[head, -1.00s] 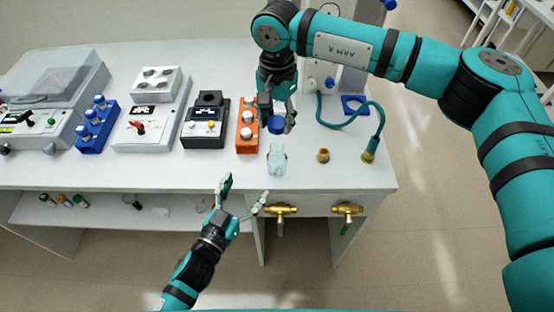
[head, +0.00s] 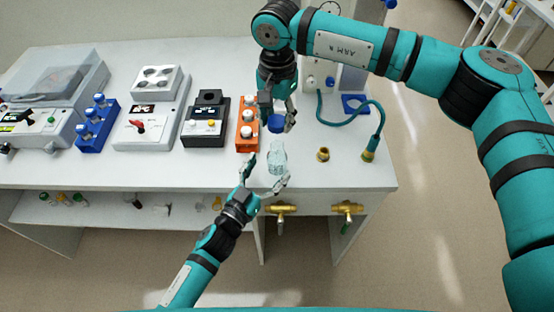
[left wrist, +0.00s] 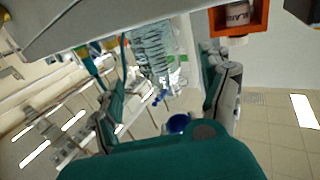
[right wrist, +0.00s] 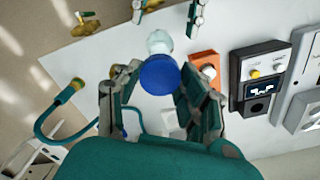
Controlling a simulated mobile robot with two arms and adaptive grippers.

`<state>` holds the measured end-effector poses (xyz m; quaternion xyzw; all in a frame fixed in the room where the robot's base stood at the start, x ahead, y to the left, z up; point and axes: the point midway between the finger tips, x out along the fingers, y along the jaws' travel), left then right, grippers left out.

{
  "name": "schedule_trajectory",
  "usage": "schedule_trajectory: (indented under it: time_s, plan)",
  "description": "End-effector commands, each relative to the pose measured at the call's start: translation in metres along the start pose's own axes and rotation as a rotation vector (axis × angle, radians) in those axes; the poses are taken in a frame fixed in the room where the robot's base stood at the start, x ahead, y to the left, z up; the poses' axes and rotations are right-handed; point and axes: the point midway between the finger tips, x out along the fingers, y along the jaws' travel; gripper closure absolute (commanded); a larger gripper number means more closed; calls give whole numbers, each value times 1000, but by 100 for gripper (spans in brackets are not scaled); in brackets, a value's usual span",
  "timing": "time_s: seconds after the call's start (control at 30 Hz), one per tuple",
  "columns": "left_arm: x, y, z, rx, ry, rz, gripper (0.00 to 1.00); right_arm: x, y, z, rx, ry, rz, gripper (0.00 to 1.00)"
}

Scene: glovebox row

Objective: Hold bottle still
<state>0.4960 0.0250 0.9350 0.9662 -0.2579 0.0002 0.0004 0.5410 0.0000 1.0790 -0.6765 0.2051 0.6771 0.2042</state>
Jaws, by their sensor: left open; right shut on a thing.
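A clear bottle (head: 277,158) stands upright near the front edge of the white bench. My left gripper (head: 268,170) is open at the bench's front edge, its fingers to either side of the bottle's near side. In the left wrist view the bottle (left wrist: 152,52) shows between the open fingers; I cannot tell whether they touch it. My right gripper (head: 277,115) is shut on a blue cap (head: 276,125), apart from and above the bottle. The right wrist view shows the cap (right wrist: 159,75) partly hiding the bottle (right wrist: 159,42).
An orange rack (head: 247,132) with white-capped vials stands just left of the bottle. A brass fitting (head: 323,155) and a teal hose (head: 372,112) are to its right. Brass valves (head: 282,209) stick out below the front edge.

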Motion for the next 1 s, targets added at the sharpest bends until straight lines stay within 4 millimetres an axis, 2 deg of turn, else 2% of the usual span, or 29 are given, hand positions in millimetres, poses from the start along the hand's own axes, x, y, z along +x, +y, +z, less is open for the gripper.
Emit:
schedule_trajectory:
  time_s: [0.1, 0.3, 0.73, 1.0]
  plan:
    - [22, 0, -1, 0, 2, 0, 20, 0, 0, 0, 0, 0, 0, 72]
    - [45, 0, 0, 0, 0, -1, 20, 0, 0, 0, 0, 0, 0, 72]
    - [52, 0, 0, 0, -1, 0, 20, 0, 0, 0, 0, 0, 0, 72]
    - [52, 0, 0, 0, -1, 0, 55, 0, 0, 0, 0, 0, 0, 72]
